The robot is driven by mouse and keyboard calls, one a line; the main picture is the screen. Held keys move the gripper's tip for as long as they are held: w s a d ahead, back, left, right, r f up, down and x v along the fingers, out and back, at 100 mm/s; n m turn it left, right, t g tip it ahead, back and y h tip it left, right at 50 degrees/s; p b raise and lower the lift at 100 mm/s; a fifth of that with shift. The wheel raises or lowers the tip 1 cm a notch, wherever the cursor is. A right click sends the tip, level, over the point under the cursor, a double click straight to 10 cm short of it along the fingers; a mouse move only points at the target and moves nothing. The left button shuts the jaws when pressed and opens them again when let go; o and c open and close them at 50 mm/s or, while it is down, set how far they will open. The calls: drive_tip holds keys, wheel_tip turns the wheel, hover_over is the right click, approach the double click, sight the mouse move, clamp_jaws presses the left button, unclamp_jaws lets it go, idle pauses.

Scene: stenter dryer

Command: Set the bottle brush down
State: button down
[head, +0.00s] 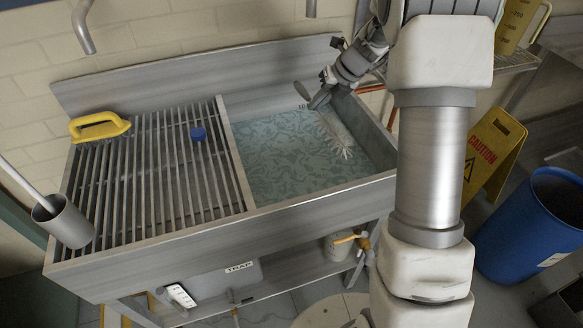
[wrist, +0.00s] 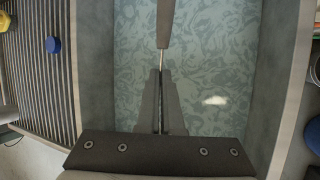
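The bottle brush has white bristles (head: 338,133) and a grey handle (head: 302,91) in the head view. My gripper (head: 319,101) is shut on it between handle and bristles, over the right-hand sink basin. In the wrist view, the handle (wrist: 163,24) points away at the top, and its thin metal stem runs down between the fingertips of my gripper (wrist: 162,75). The bristles are hidden there. The brush is tilted in the head view, bristles low. I cannot tell whether they touch the water (head: 285,155).
A caution sign (head: 492,150) and blue barrel (head: 535,225) stand right. Several slats are clear.

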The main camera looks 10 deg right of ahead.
drive_tip(key=b, duration=0.8)
hover_over(308, 167)
drive_tip(key=s+d, duration=0.1)
drive_tip(key=d, duration=0.1)
wheel_tip(308, 167, down, 12)
drive_tip(key=f+b, duration=0.2)
drive_tip(key=f, duration=0.3)
drive_tip(key=f+b, duration=0.2)
drive_tip(key=f, duration=0.3)
drive_tip(key=shift+s+a+b, duration=0.15)
drive_tip(key=shift+s+b, duration=0.05)
drive_tip(key=shift+b, duration=0.2)
drive_tip(key=c, duration=1.5)
unclamp_jaws()
drive_tip(key=shift+f, duration=0.15)
drive_tip(key=shift+o, duration=0.7)
